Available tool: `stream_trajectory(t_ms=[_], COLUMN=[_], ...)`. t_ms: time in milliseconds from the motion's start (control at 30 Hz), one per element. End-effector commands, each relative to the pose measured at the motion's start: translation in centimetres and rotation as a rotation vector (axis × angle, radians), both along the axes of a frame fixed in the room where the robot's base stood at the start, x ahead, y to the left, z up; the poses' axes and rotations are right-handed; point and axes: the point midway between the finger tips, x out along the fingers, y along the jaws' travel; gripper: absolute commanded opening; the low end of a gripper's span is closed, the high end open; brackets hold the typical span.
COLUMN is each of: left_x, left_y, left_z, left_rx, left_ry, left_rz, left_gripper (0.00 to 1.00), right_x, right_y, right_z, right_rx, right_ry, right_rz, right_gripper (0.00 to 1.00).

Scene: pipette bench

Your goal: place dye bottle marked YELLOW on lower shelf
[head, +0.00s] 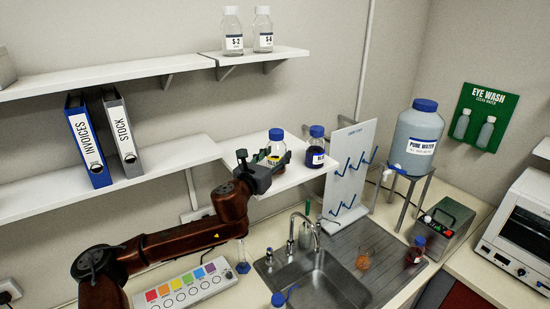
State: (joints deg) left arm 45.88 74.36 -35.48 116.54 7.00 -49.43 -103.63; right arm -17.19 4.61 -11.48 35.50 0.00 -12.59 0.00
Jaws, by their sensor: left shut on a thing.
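The yellow dye bottle (277,152) has a blue cap and a pale label with dark lettering, partly hidden by my gripper. My left gripper (262,167) is shut on this bottle at the right end of the lower shelf (285,182). The bottle looks upright; I cannot tell whether its base touches the shelf, because the gripper hides it. My right gripper is out of view.
A dark blue dye bottle (315,154) stands just right of the yellow one. Binders (88,145) stand further left on the shelf. A white pegboard (350,165), sink (318,280) and water tank (415,140) lie to the right.

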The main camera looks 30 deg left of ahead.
Motion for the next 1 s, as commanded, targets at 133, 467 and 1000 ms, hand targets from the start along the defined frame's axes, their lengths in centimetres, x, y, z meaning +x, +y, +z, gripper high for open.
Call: stream_trajectory(t_ms=[133, 467, 1000], left_x=[0.0, -0.1, 0.0], left_y=[0.0, 0.0, 0.1], left_z=[-0.9, -1.2, -1.4], left_rx=[0.000, 0.001, 0.000], left_ry=[-0.003, -0.003, -0.001], left_rz=[0.001, 0.001, 0.002], left_gripper=[0.00, 0.00, 0.62], right_x=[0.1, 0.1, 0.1], right_y=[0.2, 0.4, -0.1], right_z=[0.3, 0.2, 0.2], right_rx=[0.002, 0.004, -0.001], right_ry=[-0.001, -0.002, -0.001], right_rz=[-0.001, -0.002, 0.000], right_gripper=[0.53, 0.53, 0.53])
